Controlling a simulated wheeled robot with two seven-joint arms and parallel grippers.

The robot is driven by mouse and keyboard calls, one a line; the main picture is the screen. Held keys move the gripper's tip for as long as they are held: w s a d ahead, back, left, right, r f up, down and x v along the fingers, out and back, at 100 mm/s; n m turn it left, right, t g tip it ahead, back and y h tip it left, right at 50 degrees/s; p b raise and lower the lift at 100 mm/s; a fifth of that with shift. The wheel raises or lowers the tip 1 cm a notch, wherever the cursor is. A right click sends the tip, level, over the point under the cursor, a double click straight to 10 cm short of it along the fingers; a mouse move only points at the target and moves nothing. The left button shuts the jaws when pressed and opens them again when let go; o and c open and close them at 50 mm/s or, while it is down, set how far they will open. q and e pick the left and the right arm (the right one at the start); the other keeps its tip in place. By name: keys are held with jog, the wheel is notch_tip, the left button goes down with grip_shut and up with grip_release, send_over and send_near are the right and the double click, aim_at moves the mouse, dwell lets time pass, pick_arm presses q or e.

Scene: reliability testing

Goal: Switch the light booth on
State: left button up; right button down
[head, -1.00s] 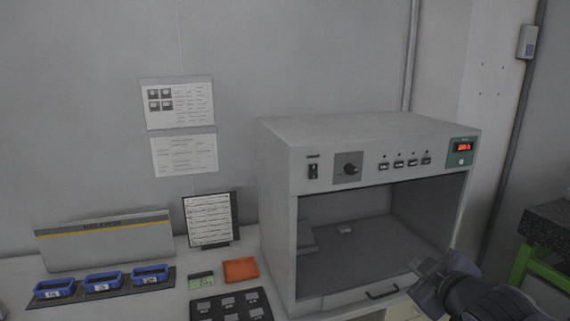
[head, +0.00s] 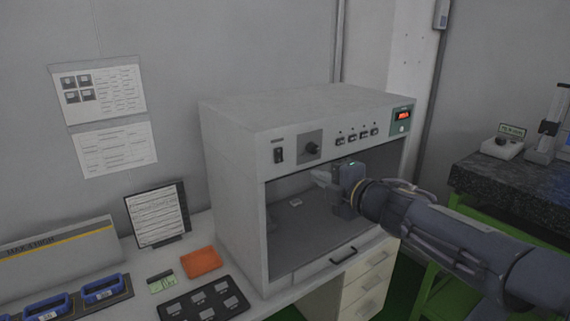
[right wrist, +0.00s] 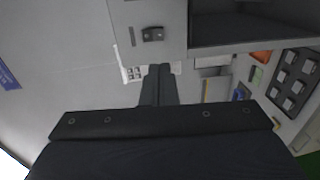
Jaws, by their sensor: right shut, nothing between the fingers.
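The light booth (head: 235,170) is a grey box with an open front, standing on the bench. Its black rocker power switch (head: 278,155) is at the left of the front panel, left of a rotary knob (head: 312,148) and a row of small buttons (head: 356,135). The booth interior looks dim. My right gripper (head: 320,177) is shut and empty, in front of the booth opening, below the knob and to the right of the switch. In the right wrist view the shut fingers (right wrist: 158,72) point toward the panel, and the rocker switch (right wrist: 153,34) shows just above their tips, apart from them.
A red display (head: 404,115) glows at the panel's right end. A granite table (head: 490,177) stands at right.

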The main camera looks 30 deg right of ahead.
aim_at(279, 161)
jog(key=w, duration=0.4)
jog(key=w+f, duration=0.1)
jog(key=w, duration=0.4)
jog(key=w+a, duration=0.1)
jog(key=w, duration=0.3)
jog(key=shift+w+f, duration=0.2)
jog(key=shift+f, duration=0.1)
jog(key=f+b, duration=0.1)
jog(key=b, duration=0.2)
jog(key=shift+w+t+b, duration=0.15)
jog(key=shift+t+b, duration=0.15)
jog(key=shift+r+p, duration=0.45)
jog(key=shift+p, duration=0.1)
jog(key=shift+a+f, duration=0.1)
